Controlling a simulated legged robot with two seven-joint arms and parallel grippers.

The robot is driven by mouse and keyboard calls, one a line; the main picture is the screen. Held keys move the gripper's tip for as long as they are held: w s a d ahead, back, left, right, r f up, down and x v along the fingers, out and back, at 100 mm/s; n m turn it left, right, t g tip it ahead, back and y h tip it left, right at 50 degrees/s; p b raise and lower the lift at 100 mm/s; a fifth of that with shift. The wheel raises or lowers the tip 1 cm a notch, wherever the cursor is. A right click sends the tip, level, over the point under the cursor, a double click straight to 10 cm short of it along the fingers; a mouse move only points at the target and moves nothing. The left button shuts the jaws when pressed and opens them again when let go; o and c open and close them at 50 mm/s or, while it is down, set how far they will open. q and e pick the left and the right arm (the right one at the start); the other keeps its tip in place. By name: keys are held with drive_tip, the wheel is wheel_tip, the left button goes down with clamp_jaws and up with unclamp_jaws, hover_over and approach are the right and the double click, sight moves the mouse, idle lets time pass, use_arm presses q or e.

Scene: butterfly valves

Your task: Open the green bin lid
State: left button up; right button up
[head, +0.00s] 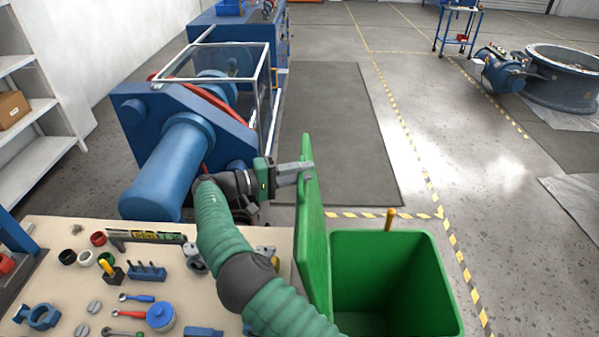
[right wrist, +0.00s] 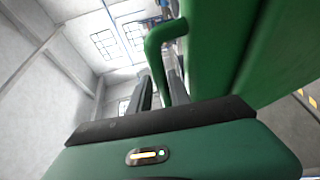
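The green bin (head: 400,285) stands at the lower right with its top open and an empty-looking inside. Its green lid (head: 315,235) stands upright along the bin's left side. My right gripper (head: 296,172) is at the lid's upper part, on its left face. In the right wrist view the lid's green bar handle (right wrist: 157,55) runs down between the two dark fingers (right wrist: 160,92), which are close about it. The lid's face (right wrist: 225,50) fills the upper right there. In the head view the handle is hidden by the gripper. My left gripper is not in view.
A table (head: 60,238) with tools and small parts lies left of the bin. A blue machine (head: 185,135) with a clear guard stands behind it. An orange-yellow post (head: 390,218) shows at the bin's back edge.

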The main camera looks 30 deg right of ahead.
drive_tip(key=shift+w+a+f, duration=0.1)
drive_tip(key=shift+a, duration=0.1)
drive_tip(key=w+a+b, duration=0.1)
drive_tip(key=a, duration=0.6)
drive_tip(key=shift+w+r, duration=0.15)
drive_tip(key=shift+r, duration=0.15)
